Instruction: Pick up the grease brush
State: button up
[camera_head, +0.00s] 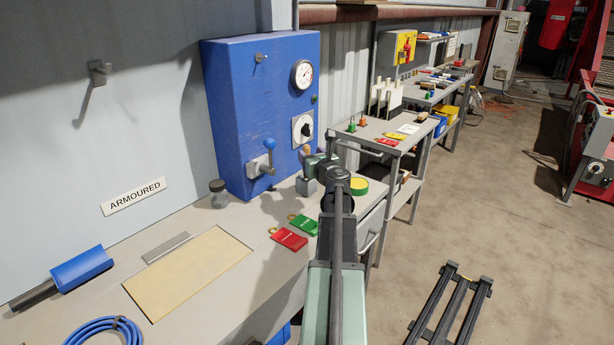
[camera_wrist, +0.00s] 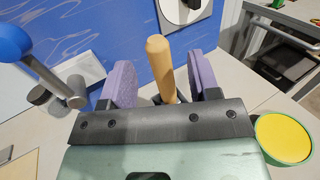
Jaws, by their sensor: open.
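A wooden handle, seemingly that of the grease brush (camera_wrist: 160,60), stands upright in the wrist view. Its lower end is hidden behind my gripper's body, so no bristles show. My gripper (camera_wrist: 163,80) is open, with one purple-padded finger on each side of the handle and a visible gap to each. I cannot tell how deep the handle sits between the pads. In the head view my gripper (camera_head: 312,165) is over the bench in front of the blue cabinet, and only the handle's tip (camera_head: 306,149) shows beside it.
The blue cabinet (camera_head: 238,110) with its lever (camera_head: 268,158) stands close behind. A green tin with a yellow top (camera_head: 359,186) is to the right. Red (camera_head: 289,239) and green (camera_head: 303,224) tags, a small jar (camera_head: 218,194) and a tan board (camera_head: 188,272) lie leftward.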

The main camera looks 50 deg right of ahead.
aim_at(304, 150)
jog(key=x, duration=0.5)
jog(key=shift+w+d+f, duration=0.15)
jog(key=shift+w+f, duration=0.1)
jog(key=shift+w, duration=0.05)
jog(key=shift+s, duration=0.1)
jog(key=shift+c, duration=0.2)
jog(key=c, duration=1)
